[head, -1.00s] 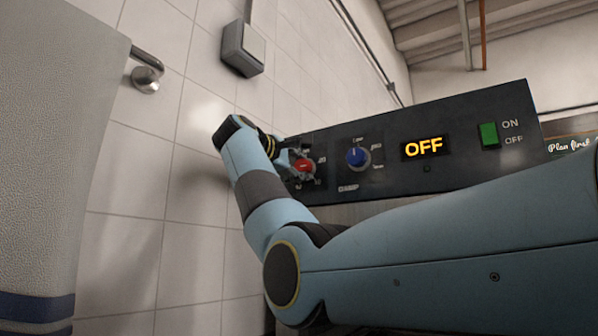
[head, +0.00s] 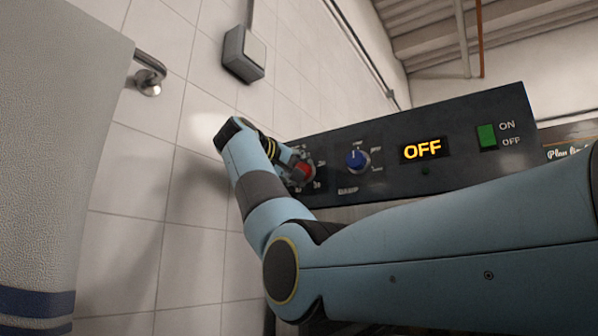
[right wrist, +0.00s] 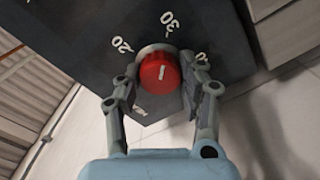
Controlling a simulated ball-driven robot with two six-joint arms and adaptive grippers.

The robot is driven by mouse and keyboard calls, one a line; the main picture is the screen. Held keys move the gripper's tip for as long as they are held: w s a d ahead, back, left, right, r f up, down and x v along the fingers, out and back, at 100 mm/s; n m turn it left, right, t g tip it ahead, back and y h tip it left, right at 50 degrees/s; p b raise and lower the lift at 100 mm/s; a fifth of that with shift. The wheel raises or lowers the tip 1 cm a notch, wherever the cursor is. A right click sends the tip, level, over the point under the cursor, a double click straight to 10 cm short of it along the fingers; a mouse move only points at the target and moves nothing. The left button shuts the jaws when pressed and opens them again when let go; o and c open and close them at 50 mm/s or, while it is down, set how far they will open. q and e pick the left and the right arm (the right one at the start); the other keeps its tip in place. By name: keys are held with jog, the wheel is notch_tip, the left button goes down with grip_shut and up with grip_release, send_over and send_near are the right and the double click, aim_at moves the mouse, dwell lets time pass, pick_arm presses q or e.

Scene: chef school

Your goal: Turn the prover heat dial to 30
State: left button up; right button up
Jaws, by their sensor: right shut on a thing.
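The red heat dial (head: 305,171) is at the left end of the dark control panel (head: 462,125). In the right wrist view the dial (right wrist: 160,74) is a round red knob with a white line on its face. The line points up, roughly toward the printed 30 (right wrist: 171,20); the printed 20 (right wrist: 122,44) is up and to the left. My right gripper (head: 295,166) is shut on the dial, one finger on each side, as the right wrist view (right wrist: 164,80) shows. My left gripper is not in view.
A blue dial (head: 357,159), a display reading OFF (head: 422,149) and a green ON/OFF switch (head: 487,136) are on the panel to the right. A tiled wall (head: 140,200) is behind. A grey wall box (head: 244,55) is above; a pale cloth (head: 50,150) hangs at left.

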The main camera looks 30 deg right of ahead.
jog(key=shift+f, duration=0.15)
dwell(0.4)
jog(key=o, duration=1.2)
jog(key=shift+a, duration=0.1)
jog(key=v, duration=1.2)
jog(key=shift+w, duration=0.1)
